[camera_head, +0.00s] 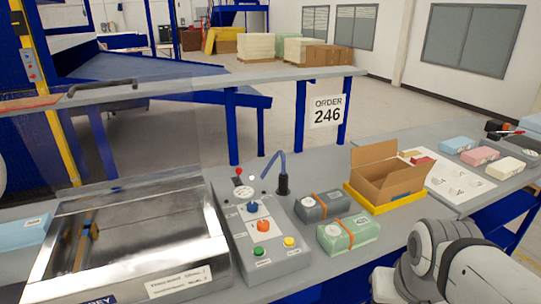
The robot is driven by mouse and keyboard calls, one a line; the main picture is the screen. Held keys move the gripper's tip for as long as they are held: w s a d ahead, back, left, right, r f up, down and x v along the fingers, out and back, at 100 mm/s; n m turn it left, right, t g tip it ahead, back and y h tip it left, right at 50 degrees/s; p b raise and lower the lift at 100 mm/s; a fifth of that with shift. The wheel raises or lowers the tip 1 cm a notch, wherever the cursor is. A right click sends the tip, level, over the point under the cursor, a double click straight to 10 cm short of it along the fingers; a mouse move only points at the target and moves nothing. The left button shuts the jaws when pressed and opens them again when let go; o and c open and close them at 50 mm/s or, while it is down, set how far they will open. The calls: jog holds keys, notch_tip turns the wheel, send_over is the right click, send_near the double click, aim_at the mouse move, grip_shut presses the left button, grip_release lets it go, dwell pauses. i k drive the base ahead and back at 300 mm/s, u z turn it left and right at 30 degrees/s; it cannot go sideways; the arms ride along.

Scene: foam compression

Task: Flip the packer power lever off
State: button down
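The packer's grey control box (272,262) stands on the bench in the middle of the picture. A small lever with a red ball tip (238,171) rises at its back left, roughly upright. Its label is too small to read, so I cannot tell its on or off side. The box also carries a blue knob (252,206), an orange-red knob (263,226), a green button (259,252) and a yellow button (289,241). My white arm shows at the lower right, apart from the box. My gripper is not in view.
A metal-framed packer chamber (135,235) lies left of the box. A black plug (283,185) with a blue cable stands at its back right. Strapped grey (322,206) and green (348,233) packs and an open carton (382,177) lie to the right. A rail (200,81) crosses behind.

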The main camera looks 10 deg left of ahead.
aim_at(239, 171)
jog(key=u, duration=0.35)
jog(key=i, duration=0.9)
jog(key=u, duration=0.65)
jog(key=k, duration=0.95)
jog(key=u, duration=0.15)
jog(key=i, duration=0.95)
jog(key=z, duration=0.05)
